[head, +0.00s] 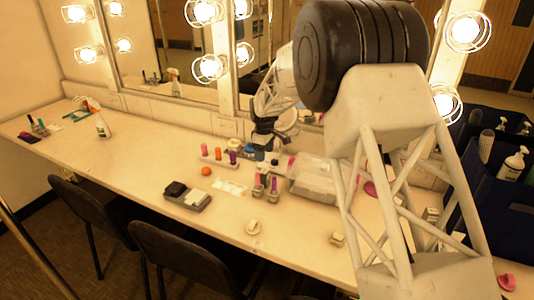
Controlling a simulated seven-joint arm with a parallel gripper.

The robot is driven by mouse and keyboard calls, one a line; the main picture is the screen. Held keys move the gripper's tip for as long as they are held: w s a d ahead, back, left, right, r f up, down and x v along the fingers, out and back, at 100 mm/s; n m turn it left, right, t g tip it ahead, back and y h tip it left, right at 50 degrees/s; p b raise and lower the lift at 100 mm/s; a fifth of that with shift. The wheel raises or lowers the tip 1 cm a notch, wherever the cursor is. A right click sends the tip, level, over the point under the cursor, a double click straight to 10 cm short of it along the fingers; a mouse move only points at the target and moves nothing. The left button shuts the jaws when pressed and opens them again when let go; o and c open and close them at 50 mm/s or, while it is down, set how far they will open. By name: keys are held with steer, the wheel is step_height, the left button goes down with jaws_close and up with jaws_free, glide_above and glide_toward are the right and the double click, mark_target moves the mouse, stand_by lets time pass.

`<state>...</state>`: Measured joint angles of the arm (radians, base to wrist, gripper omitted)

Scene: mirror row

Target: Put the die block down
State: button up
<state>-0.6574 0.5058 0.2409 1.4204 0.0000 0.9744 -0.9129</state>
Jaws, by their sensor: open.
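My gripper (262,143) hangs over the back part of the long counter (140,160), near the mirror's foot. It is small and dark in this view, and the gap between its fingers is hard to make out. Several small jars stand just below and beside it, one of them blue (259,154). I cannot surely pick out the die block. A small pale block-like thing (337,240) lies on the counter near the front, right of the middle, apart from my gripper. Its faces are too small to read. My own arm hides part of the counter's right side.
A white block (218,163) holds coloured bottles. A grey box with a black top (187,196), a clear case (312,180) and a cream rounded thing (253,227) lie nearby. A dark blue caddy (500,190) stands right. The left-middle counter is mostly clear.

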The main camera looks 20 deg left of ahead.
stand_by(0.3)
steer(key=s+d+r+m, duration=0.2)
steer(key=d+r, duration=0.4)
steer(key=d, duration=0.3)
steer(key=s+d+r+m, duration=0.1)
steer(key=d+r+m, duration=0.1)
steer(key=d+r, duration=0.65)
steer(key=s+d+r+m, duration=0.2)
steer(key=s+d, duration=0.2)
steer(key=d, duration=0.3)
steer(key=s+d+r+m+t, duration=0.1)
steer(key=s+d+r, duration=0.25)
steer(key=d, duration=0.35)
steer(key=s+d+r+m, duration=0.2)
steer(key=s+d, duration=0.2)
steer(key=d, duration=0.2)
steer(key=s+d+r+m+t, duration=0.15)
steer(key=s+d+m, duration=0.35)
steer(key=s+d, duration=1.05)
steer(key=s+d+f+m, duration=0.2)
steer(key=s+d, duration=0.1)
steer(key=s, duration=0.5)
steer(key=s+d+f+m, duration=0.2)
steer(key=s+d, duration=0.2)
steer(key=s, duration=0.5)
steer(key=shift+s+f, duration=0.15)
steer(key=shift+s, duration=0.1)
steer(key=shift+o, duration=0.4)
steer(key=shift+w, duration=0.15)
